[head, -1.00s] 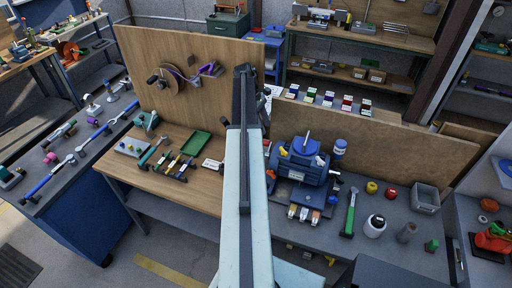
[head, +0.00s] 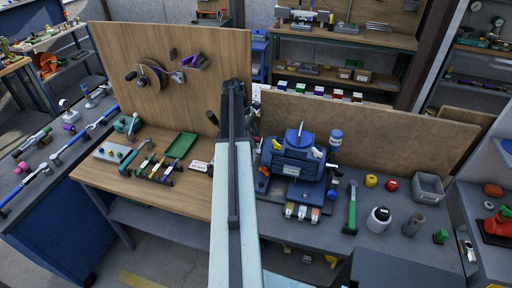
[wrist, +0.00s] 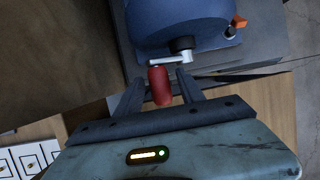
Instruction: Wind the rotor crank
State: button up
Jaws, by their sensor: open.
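A blue machine (head: 297,160) with a rounded drum stands on the grey bench, right of my arm in the head view. In the wrist view the blue drum (wrist: 180,20) carries a metal crank arm (wrist: 172,59) with a red handle (wrist: 160,86). My gripper (wrist: 159,77) is open, with one finger on each side of the red handle. A narrow gap shows on both sides. In the head view my arm covers the crank and its handle.
A tan board (head: 360,125) stands behind the machine, and a wooden panel (head: 205,75) stands to the left. A green tray (head: 181,145) and tools lie left of my arm.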

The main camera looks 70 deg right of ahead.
jog(key=shift+s+f, duration=0.1)
jog(key=shift+f, duration=0.35)
jog(key=shift+r, duration=0.15)
grip_shut()
jog(key=shift+a+r, duration=0.1)
jog(key=shift+a, duration=0.05)
